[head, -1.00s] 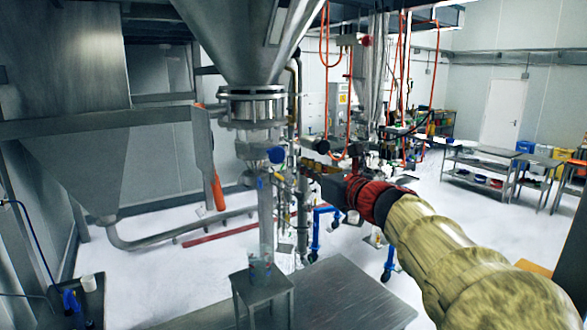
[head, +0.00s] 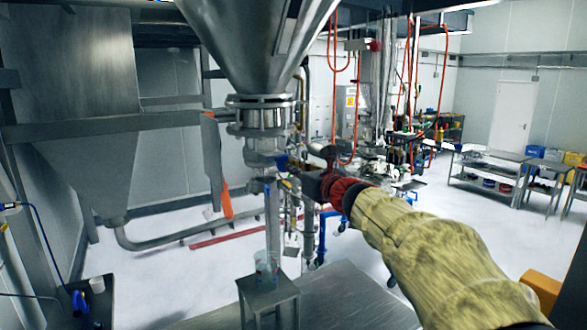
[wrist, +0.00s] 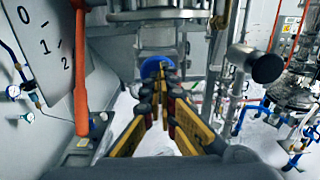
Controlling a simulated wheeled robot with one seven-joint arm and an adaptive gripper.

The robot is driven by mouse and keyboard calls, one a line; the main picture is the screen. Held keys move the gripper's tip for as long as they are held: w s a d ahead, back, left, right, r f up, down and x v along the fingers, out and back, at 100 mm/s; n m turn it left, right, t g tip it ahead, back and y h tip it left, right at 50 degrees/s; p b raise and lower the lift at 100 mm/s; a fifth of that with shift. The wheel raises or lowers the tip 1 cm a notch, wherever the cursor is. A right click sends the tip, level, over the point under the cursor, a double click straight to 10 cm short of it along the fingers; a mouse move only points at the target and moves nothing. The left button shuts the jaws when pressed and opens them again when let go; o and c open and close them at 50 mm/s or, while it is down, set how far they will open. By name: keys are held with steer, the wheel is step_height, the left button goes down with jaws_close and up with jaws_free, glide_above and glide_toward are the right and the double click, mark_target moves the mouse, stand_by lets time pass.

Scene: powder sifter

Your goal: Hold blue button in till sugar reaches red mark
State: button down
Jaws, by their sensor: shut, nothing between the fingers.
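The blue button (wrist: 153,66) is a round blue disc on the outlet below the steel hopper (head: 262,45). In the wrist view my shut, empty gripper (wrist: 172,72) overlaps its right side. I cannot tell whether the fingertips touch it or press it in. In the head view my gripper (head: 284,164) is at the outlet and hides the button. A clear container (head: 266,266) stands on a small metal stand below. A pale upright column (head: 273,218) runs down towards it; I cannot tell if it is a tube or falling sugar. The sugar level and red mark are too small to make out.
An orange-handled lever (head: 226,200) hangs left of the outlet; it also shows in the wrist view (wrist: 81,75). A panel marked 0, -1, -2 (wrist: 50,40) is at the left. Pipes and valves (head: 305,215) crowd the outlet's right side.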

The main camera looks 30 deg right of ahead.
steer(key=shift+w+b, duration=0.45)
steer(key=shift+w, duration=0.8)
stand_by(6.8)
